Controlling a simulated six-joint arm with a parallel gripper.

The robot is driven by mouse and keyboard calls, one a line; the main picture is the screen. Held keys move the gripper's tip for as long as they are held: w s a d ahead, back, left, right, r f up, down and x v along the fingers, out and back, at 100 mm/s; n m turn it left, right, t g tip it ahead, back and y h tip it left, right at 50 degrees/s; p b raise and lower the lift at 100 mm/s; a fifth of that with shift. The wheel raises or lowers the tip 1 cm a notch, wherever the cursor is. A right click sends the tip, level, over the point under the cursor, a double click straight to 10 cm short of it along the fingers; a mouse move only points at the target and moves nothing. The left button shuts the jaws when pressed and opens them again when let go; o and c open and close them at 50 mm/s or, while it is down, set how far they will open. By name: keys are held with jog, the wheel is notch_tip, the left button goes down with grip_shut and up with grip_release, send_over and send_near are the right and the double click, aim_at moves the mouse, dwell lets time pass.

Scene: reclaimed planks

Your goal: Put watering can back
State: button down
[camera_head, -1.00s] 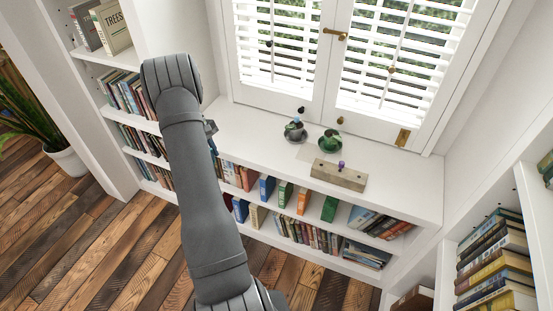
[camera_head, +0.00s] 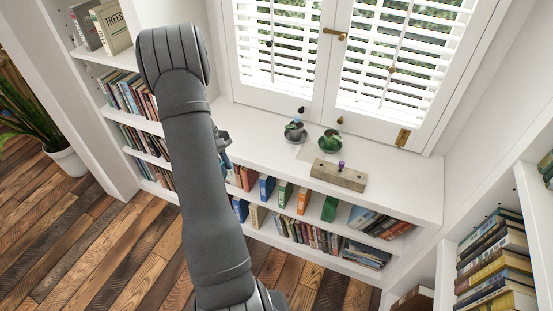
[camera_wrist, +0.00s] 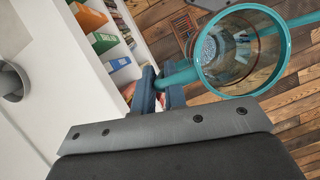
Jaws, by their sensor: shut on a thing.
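A teal watering can (camera_wrist: 199,62) shows in the wrist view, its round open mouth facing the camera and a thin spout running off to the right. My gripper (camera_wrist: 159,92) is shut on the can's teal handle part at its left side. The can hangs over the shelf front and floor in that view. In the head view my gripper (camera_head: 223,143) is mostly hidden behind my arm, left of the white shelf top (camera_head: 262,133). The can is not clearly visible there.
A grey pot (camera_head: 295,131), a green pot (camera_head: 330,143) and a wooden block with a purple piece (camera_head: 338,176) stand on the shelf top. Books (camera_head: 305,232) fill the shelves below. The shelf top's right end is clear. Shuttered windows rise behind.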

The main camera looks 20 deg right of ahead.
jog(key=w+d+r+n+t+h, duration=0.1)
jog(key=d+r+n+t, duration=0.25)
jog(key=d+n, duration=0.7)
jog(key=w+d+r+n+t, duration=0.1)
jog(key=d+r+n+t, duration=0.25)
jog(key=d+n, duration=0.7)
jog(key=shift+w+a+f+m, duration=0.45)
jog(key=shift+w+a+f, duration=0.35)
jog(key=shift+w+f, duration=0.8)
jog(key=shift+w+a+f+m, duration=0.4)
jog(key=shift+w+a+f, duration=0.45)
jog(key=shift+w+f, duration=0.75)
jog(key=shift+w+a+f+m, duration=0.45)
jog(key=shift+w+a+f, duration=0.55)
jog(key=shift+f, duration=1)
jog(key=shift+w+d+f, duration=0.1)
jog(key=shift+w+d, duration=0.1)
jog(key=c, duration=1.8)
grip_release()
jog(key=shift+f, duration=0.1)
jog(key=o, duration=0.3)
jog(key=v, duration=1.2)
jog(key=shift+w+a, duration=0.2)
jog(key=shift+w, duration=0.05)
